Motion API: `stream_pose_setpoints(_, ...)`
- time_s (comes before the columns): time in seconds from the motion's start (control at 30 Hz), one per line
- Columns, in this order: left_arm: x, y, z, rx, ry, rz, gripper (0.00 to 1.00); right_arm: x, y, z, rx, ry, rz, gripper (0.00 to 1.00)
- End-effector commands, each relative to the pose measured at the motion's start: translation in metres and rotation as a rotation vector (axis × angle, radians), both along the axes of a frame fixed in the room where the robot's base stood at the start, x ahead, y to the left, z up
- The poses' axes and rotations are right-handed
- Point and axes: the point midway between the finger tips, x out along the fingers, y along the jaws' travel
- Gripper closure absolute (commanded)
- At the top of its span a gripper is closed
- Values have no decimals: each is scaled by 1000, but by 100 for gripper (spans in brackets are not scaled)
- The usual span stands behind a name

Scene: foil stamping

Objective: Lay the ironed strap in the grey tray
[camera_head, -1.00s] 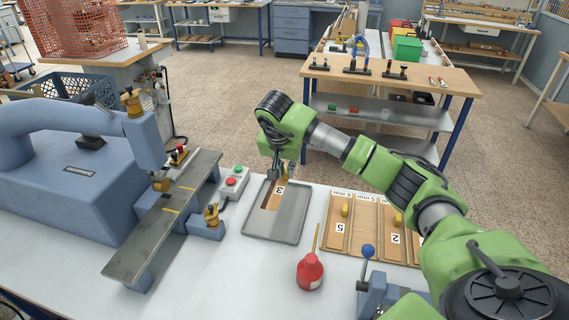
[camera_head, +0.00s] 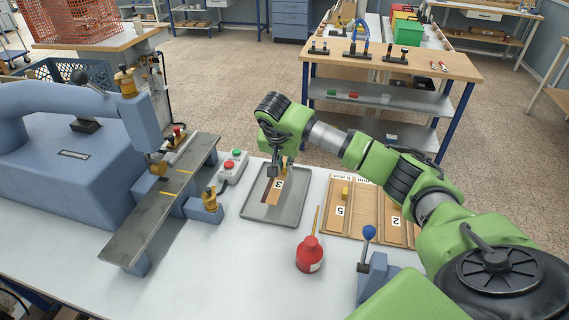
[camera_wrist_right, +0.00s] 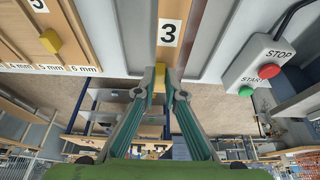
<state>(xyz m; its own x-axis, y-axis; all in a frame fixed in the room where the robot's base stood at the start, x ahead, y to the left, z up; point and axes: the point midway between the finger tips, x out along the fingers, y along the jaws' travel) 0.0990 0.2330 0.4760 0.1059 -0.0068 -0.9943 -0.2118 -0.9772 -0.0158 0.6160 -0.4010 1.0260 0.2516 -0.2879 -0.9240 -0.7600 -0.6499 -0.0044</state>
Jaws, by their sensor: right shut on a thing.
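My left gripper is out of view.
The blue press (camera_head: 75,165) stands at the left, with a START/STOP box (camera_head: 232,167) beside the tray. A wooden rack (camera_head: 372,212) with numbered strips is to the right. A red bottle (camera_head: 310,255) and a blue-knobbed lever (camera_head: 368,234) stand in front.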

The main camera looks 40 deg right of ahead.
Motion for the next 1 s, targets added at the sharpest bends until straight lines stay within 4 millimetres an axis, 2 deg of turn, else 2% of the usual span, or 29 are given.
stream_pose_setpoints(0.6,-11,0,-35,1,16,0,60,0,0,-45,-1,-1,-1,100)
stream_pose_setpoints(1.0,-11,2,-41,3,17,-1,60,0,0,-55,0,0,0,100)
